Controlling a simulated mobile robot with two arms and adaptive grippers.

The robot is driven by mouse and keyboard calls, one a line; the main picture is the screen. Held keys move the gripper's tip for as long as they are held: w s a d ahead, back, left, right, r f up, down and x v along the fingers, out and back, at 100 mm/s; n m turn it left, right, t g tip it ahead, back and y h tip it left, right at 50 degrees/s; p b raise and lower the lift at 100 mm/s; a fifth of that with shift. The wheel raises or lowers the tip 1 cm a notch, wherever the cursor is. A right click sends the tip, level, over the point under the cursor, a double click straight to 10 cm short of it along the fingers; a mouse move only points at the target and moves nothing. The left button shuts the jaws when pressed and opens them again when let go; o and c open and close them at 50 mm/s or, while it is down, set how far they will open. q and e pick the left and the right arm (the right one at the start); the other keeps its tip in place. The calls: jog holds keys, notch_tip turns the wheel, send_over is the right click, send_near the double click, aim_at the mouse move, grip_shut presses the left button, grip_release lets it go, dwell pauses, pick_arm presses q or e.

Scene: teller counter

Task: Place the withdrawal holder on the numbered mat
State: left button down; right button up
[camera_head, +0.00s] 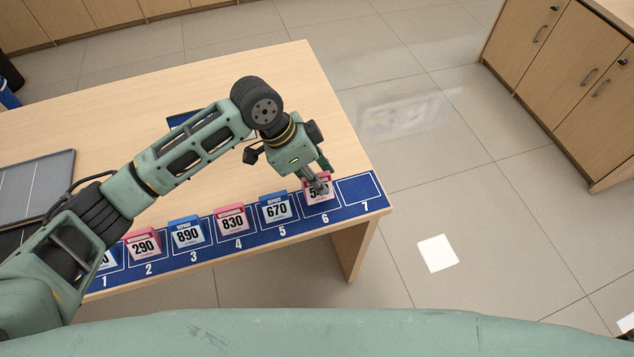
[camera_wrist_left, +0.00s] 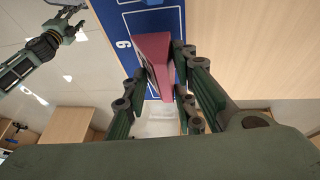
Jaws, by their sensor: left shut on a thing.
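The pink withdrawal holder (camera_head: 318,196), its number partly hidden by the fingers, stands at slot 6 of the blue numbered mat (camera_head: 372,208). My left gripper (camera_head: 321,187) is shut on its top edge. In the left wrist view the pink holder (camera_wrist_left: 154,62) sits between the fingers of the left gripper (camera_wrist_left: 163,85), over the slot marked 6. I cannot tell whether its base touches the mat. Slot 7 (camera_head: 358,189) is empty. My right gripper (camera_wrist_left: 65,24) shows small at the upper left of the wrist view; its opening is unclear.
Pink holders 290 (camera_head: 142,246) and 830 (camera_head: 231,221) and blue deposit holders 890 (camera_head: 187,233) and 670 (camera_head: 274,208) stand in slots 2 to 5. Another blue holder is mostly hidden at slot 1. A grey tray (camera_head: 60,170) lies at left. The table's right edge is close.

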pick_arm(q)
jog(key=shift+f, duration=1.4)
jog(key=shift+f, duration=0.1)
jog(key=c, duration=1.4)
grip_release()
jog(key=shift+c, duration=0.2)
jog(key=v, duration=1.2)
